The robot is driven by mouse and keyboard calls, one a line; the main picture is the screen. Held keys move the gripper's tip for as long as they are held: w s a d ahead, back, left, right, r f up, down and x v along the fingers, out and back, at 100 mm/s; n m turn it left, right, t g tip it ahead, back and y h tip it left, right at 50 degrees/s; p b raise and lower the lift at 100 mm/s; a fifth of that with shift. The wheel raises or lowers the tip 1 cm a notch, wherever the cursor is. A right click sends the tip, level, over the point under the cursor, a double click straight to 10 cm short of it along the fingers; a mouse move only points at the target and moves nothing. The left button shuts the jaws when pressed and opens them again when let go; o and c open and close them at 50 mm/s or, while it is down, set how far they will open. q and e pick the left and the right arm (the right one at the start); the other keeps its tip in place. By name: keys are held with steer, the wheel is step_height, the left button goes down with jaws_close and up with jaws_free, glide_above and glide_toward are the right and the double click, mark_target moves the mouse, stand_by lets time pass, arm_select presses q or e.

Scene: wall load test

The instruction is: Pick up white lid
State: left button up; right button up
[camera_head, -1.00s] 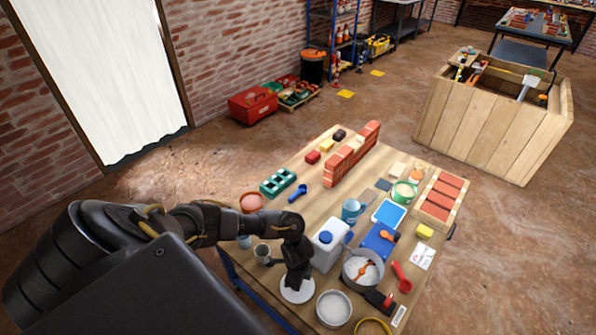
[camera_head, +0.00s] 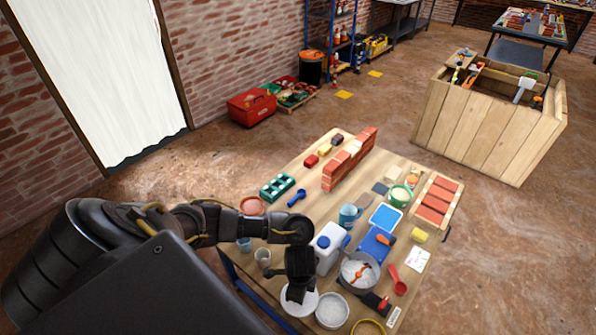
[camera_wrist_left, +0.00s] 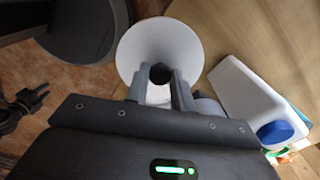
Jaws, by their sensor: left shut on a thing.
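The white round lid (camera_head: 312,301) is at the near left edge of the workbench, below my left gripper (camera_head: 297,291) in the head view. In the left wrist view the lid (camera_wrist_left: 140,48) is a white disc with a dark knob (camera_wrist_left: 160,73) at its middle. My left gripper's fingers (camera_wrist_left: 161,86) are shut on that knob. The wrist and fingers hide part of the lid in the head view. I cannot tell whether the lid touches the bench. My right gripper is in neither view.
Close by stand a white jug with a blue cap (camera_head: 327,243), a metal pot (camera_head: 345,286) and a white-filled tub (camera_head: 332,311). A grey mug (camera_head: 263,257) is to the left. A small brick wall (camera_head: 348,160) stands at the bench's far side.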

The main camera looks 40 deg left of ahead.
arm_select(q)
steer(key=shift+s+d+r+p, duration=0.55)
steer(key=shift+s+d, duration=0.2)
steer(key=shift+d, duration=0.15)
steer(key=shift+s+d+r+p, duration=0.45)
steer(key=shift+s+d+r, duration=0.1)
steer(key=shift+s+d, duration=0.35)
steer(key=shift+s+d+r+p, duration=0.55)
steer(key=shift+s+d, duration=0.1)
steer(key=shift+d, duration=0.3)
